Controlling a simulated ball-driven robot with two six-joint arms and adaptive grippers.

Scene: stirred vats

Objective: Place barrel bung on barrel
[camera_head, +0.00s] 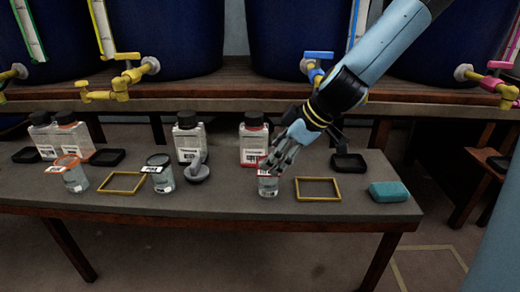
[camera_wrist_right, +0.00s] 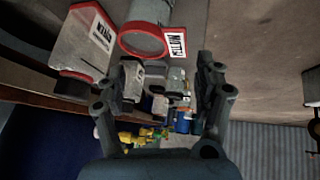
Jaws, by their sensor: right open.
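My right gripper (camera_head: 284,150) is over the grey table, close above a clear jar with a red rim (camera_head: 268,185). It is open, and its fingers (camera_wrist_right: 160,98) stand apart with nothing held between them in the wrist view. The red-rimmed jar (camera_wrist_right: 145,40) lies beyond the fingertips there. A grey rounded object with an upright part (camera_head: 196,172) stands on the table left of the gripper; I cannot tell whether it is the bung. Large dark blue vats (camera_head: 293,38) stand behind; no separate barrel can be made out. My left gripper is not in view.
Other bottles (camera_head: 188,137), jars (camera_head: 160,175), yellow frames (camera_head: 318,179) and a teal sponge-like block (camera_head: 389,192) are on the table (camera_head: 230,210). Yellow taps (camera_head: 125,82) jut out behind it.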

